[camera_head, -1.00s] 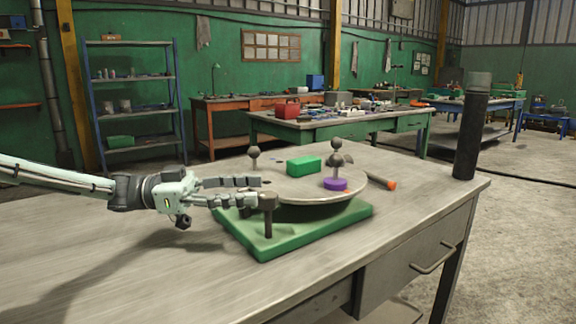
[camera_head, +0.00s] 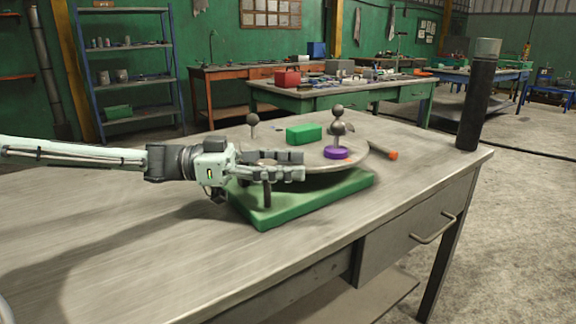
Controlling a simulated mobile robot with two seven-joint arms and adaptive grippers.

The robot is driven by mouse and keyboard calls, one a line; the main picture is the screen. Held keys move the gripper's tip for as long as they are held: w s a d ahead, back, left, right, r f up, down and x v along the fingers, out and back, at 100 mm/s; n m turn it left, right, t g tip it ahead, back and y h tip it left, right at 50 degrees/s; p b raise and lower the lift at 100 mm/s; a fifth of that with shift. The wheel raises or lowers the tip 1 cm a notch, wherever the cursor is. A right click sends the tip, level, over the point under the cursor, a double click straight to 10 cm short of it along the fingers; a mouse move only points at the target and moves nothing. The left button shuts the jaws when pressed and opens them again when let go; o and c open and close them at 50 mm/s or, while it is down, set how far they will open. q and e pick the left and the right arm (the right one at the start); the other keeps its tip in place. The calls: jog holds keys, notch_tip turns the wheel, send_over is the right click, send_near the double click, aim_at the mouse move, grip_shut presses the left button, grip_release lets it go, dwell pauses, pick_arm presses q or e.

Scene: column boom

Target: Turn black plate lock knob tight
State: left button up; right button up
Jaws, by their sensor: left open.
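A round grey plate (camera_head: 312,166) sits on a green base (camera_head: 300,207) on the workbench. A dark post (camera_head: 267,195) stands at the base's front edge, looking like the stem of the black plate lock knob; its head is hidden by my gripper's fingers. My left gripper (camera_head: 303,165) is open, its fingers pointing right, one above the other in the picture, over the plate's front left rim. I cannot tell whether they touch the knob. My right gripper is not in view.
The plate carries a green block (camera_head: 304,134), a purple disc (camera_head: 336,153), a dark ball-topped stem (camera_head: 337,118) and another ball-topped post (camera_head: 253,121). An orange-tipped rod (camera_head: 384,154) lies behind right. A black cylinder (camera_head: 477,104) stands at the bench's right corner. The bench's front left is clear.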

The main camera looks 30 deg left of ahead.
pick_arm(q)
grip_shut()
dwell(0.3)
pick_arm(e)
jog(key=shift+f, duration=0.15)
pick_arm(q)
jog(key=g+b, duration=0.1)
jog(key=b, duration=0.1)
jog(key=m+g+h+b, duration=0.1)
jog(key=b, duration=0.2)
jog(key=shift+s+d+m, duration=0.1)
jog(key=shift+s+m, duration=0.1)
jog(key=shift+m, duration=0.1)
jog(key=shift+r, duration=0.1)
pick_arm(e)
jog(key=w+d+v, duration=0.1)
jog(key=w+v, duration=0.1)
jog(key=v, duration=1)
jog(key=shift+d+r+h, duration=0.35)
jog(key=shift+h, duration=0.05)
pick_arm(q)
grip_release()
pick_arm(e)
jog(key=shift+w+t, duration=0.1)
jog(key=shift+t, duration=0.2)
